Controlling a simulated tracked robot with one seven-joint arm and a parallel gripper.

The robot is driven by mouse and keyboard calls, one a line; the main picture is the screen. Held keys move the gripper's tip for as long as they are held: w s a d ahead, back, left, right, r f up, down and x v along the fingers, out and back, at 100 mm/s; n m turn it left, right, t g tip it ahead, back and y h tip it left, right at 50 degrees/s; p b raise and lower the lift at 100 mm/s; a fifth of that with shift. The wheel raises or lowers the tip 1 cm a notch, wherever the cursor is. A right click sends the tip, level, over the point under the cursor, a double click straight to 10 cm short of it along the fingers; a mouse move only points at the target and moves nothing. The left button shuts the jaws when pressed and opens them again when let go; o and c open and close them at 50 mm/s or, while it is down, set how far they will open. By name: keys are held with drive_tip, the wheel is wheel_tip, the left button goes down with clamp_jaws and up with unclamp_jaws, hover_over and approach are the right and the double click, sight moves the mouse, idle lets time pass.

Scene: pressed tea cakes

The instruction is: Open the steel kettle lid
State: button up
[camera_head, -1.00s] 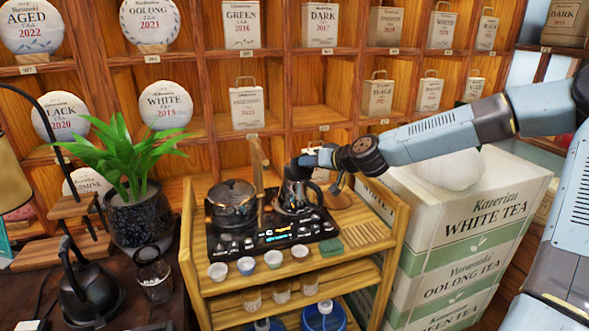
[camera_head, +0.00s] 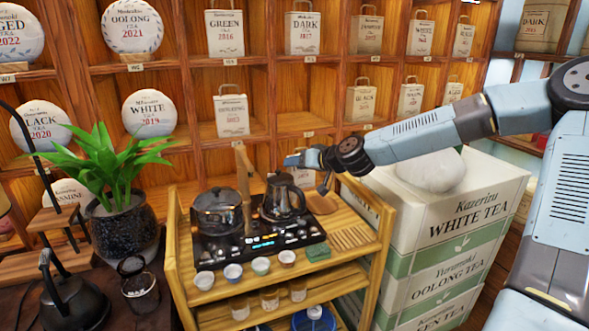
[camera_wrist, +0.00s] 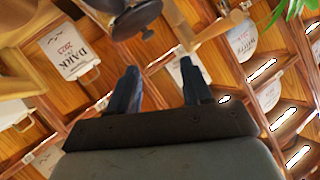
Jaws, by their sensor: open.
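The dark, shiny steel kettle (camera_head: 283,203) stands upright on the right side of a black hob (camera_head: 262,248), with its handle toward the right. Its lid (camera_head: 279,179) appears to be on. My gripper (camera_head: 292,160) is just above and slightly right of the lid, apart from it as far as I can tell. In the wrist view my gripper (camera_wrist: 162,82) is open, with nothing between its two fingers. A dark round part with a small knob (camera_wrist: 136,18) shows at the top there, probably the kettle.
Small cups (camera_head: 233,272) line the front of the wooden cart (camera_head: 357,270). White tea boxes (camera_head: 458,240) stand to the right. A plant (camera_head: 115,170) is at left.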

drive_tip(key=s+f+v, duration=0.1)
drive_tip(key=v, duration=1.2)
drive_tip(key=shift+a+r, duration=0.1)
drive_tip(key=shift+w+a, duration=0.1)
idle(0.5)
drive_tip(key=shift+w+d+x, duration=0.15)
drive_tip(key=shift+w+x, duration=0.05)
drive_tip(key=shift+x, duration=1.85)
drive_tip(key=shift+w+d+x, duration=0.15)
drive_tip(key=shift+w+x, duration=0.05)
drive_tip(key=shift+x, duration=1.85)
drive_tip(key=shift+w+d+x, duration=0.15)
drive_tip(key=shift+w+x, duration=0.05)
drive_tip(key=shift+x, duration=1.85)
drive_tip(key=shift+r, duration=0.1)
drive_tip(key=shift+d, duration=0.1)
